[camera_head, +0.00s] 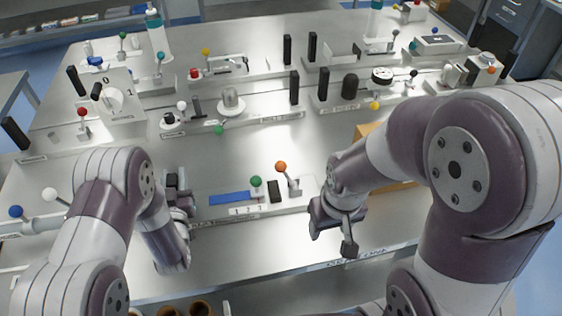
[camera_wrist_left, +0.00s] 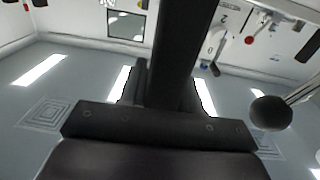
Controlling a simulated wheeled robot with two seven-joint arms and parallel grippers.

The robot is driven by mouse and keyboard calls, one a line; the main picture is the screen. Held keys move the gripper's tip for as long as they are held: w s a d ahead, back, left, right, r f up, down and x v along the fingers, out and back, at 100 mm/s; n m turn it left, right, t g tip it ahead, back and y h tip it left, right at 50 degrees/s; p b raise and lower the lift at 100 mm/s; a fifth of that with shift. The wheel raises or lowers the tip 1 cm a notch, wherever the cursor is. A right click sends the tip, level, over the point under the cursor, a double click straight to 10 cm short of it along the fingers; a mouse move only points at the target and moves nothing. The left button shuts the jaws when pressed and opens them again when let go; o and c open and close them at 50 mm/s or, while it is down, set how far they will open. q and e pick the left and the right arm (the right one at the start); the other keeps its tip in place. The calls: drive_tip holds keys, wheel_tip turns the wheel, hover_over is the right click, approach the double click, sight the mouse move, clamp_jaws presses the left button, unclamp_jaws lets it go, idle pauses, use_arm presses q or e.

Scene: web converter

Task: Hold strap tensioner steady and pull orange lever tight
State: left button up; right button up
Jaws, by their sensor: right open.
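An orange-balled lever (camera_head: 281,168) stands up from a small metal mount on the front middle of the bench. A blue strap (camera_head: 230,198) lies flat on a plate to its left, with a green ball (camera_head: 256,181) and a black block (camera_head: 274,191) between them. My right gripper (camera_head: 333,232) is open and empty, pointing down to the right of the lever and apart from it. My left gripper (camera_head: 177,190) is left of the strap, partly hidden by its own arm. Its dark fingers fill the middle of the left wrist view (camera_wrist_left: 175,60), but their gap is unclear.
The bench (camera_head: 340,280) holds rows of coloured-ball levers and black posts behind. A switch panel (camera_head: 108,98) stands at left. A tan box (camera_head: 368,132) is partly hidden behind my right arm. Bare bench lies in front of the strap plate.

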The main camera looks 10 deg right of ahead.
use_arm(q)
clamp_jaws()
drive_tip(key=shift+r, duration=0.1)
drive_tip(key=shift+s+f+b, duration=0.15)
drive_tip(key=shift+f+b, duration=0.2)
drive_tip(key=shift+b, duration=0.05)
drive_tip(key=shift+f, duration=0.1)
